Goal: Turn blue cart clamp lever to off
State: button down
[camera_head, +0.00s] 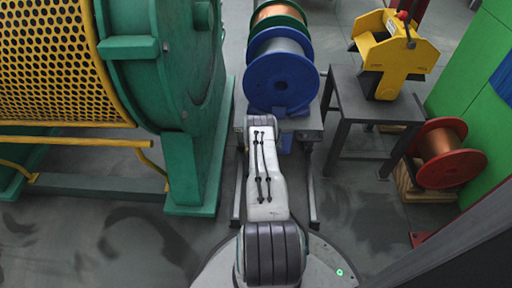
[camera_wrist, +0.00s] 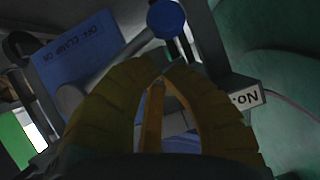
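The blue cart clamp plate (camera_wrist: 80,58), printed with "OFF", "CLAMP" and "ON", shows tilted at the upper left of the wrist view. A round blue knob (camera_wrist: 166,18) on a grey stem, apparently the clamp lever, stands at the top, beyond my fingertips. My gripper (camera_wrist: 165,72) has two dark yellow fingers that curve together, with tips close and apparently touching; I see nothing held between them. The knob is apart from the tips. In the head view, my arm reaches to the cart (camera_head: 308,126) under the blue spool (camera_head: 281,76); my gripper and the lever are hidden there.
A green machine (camera_head: 190,130) stands close on the left. A grey table (camera_head: 375,108) with a yellow device (camera_head: 385,75) stands right.

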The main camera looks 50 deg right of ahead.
jog(key=shift+w+f+b, duration=0.1)
jog(key=shift+f+b, duration=0.25)
jog(key=shift+f, duration=0.15)
dwell(0.3)
